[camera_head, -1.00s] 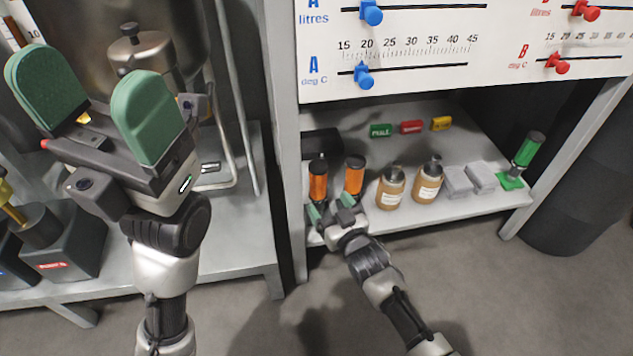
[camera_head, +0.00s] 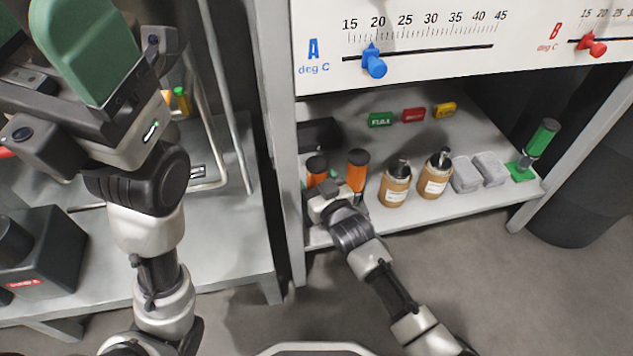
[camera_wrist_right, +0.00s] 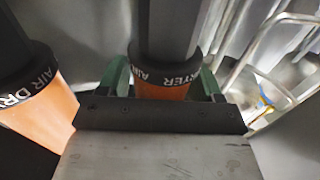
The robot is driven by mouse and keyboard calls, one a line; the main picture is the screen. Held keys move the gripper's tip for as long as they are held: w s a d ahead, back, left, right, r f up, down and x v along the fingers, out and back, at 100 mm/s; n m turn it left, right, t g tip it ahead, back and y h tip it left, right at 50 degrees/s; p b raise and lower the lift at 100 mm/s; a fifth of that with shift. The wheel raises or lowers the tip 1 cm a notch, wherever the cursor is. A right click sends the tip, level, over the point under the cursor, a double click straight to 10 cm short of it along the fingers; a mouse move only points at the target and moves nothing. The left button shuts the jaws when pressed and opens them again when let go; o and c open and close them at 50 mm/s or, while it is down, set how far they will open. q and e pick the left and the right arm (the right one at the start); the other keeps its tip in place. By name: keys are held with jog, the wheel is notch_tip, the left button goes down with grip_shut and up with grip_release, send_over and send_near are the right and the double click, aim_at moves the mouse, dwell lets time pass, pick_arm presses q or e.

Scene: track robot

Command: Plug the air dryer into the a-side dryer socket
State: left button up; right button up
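Two orange air dryers with black tops stand on the lower shelf in the head view, a left one (camera_head: 316,168) and a right one (camera_head: 357,172). My right gripper (camera_head: 318,188) is at the left dryer, low on its orange body. In the right wrist view, this dryer (camera_wrist_right: 163,91) stands between the green fingers, with slim gaps seeming to show on both sides. The other dryer (camera_wrist_right: 45,105) is beside the gripper there. My left gripper (camera_head: 35,40) is partly cut off at the upper left, its fingers apart and empty. I cannot identify the a-side dryer socket.
Two brown bottles (camera_head: 396,184), grey blocks (camera_head: 466,174) and a green cylinder on a green base (camera_head: 541,138) stand farther right. A slider panel (camera_head: 430,60) hangs above the shelf. A shelf post (camera_head: 281,150) and bent metal pipes (camera_head: 222,160) are to the left.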

jog(key=c, duration=0.7)
jog(key=shift+c, duration=0.2)
jog(key=shift+r, duration=0.1)
